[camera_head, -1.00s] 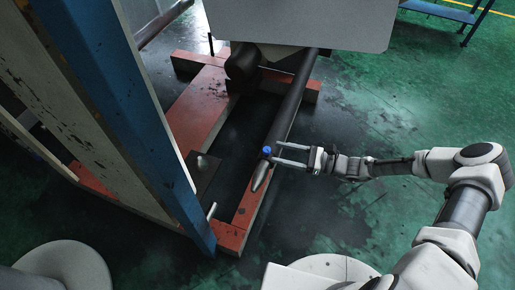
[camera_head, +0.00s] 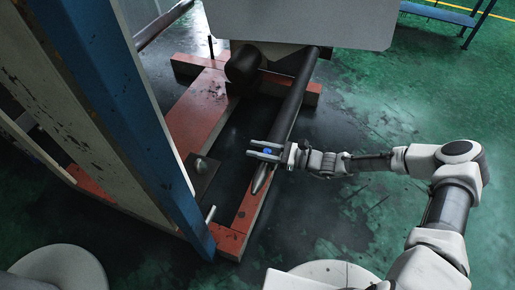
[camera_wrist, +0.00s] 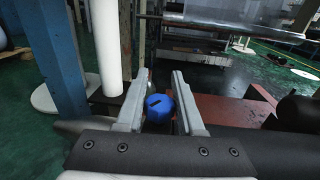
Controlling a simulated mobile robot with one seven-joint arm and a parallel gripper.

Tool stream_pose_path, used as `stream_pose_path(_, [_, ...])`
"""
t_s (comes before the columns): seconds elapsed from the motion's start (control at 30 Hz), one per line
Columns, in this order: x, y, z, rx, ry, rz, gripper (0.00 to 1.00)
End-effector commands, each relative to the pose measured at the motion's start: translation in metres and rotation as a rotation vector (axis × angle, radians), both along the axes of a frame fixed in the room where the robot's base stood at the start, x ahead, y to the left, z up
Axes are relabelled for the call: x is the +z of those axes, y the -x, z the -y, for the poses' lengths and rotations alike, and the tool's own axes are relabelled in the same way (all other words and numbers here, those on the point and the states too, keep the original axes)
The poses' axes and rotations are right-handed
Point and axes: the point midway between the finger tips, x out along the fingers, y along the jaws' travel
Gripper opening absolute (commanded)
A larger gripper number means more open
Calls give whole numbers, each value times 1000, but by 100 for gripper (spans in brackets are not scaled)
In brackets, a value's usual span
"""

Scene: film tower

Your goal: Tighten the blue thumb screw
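The blue thumb screw (camera_head: 268,151) sits on the dark roller shaft (camera_head: 294,103), near its tapered front end. In the wrist view the screw (camera_wrist: 159,107) is a blue knob with a dark slot on top. My gripper (camera_head: 264,150) is around it, one finger on each side. In the wrist view my gripper (camera_wrist: 163,100) is open, and a gap shows between the knob and the right finger. The gap on the left is narrower, and I cannot tell whether that finger touches. The screw's lower part is hidden.
A blue post (camera_head: 165,130) stands left of the shaft. Red base beams (camera_head: 200,110) lie on the green floor below. A grey panel (camera_head: 300,20) is above the shaft's far end. The floor (camera_head: 375,110) to the right is open.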

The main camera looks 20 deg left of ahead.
Motion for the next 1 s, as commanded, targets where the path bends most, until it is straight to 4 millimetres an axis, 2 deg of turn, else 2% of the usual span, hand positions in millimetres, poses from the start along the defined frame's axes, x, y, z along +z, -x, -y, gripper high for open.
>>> stream_pose_path(0.03, [0, 0, 0, 0, 0, 0, 26])
stream_pose_path(0.17, [0, 0, 0, 0, 0, 0, 2])
stream_pose_path(0.2, [0, 0, 0, 0, 0, 0, 0])
stream_pose_path(0.67, [4, -1, 1, -53, -2, -3, 0])
stream_pose_path(1.0, [9, -7, 1, -269, -3, -7, 0])
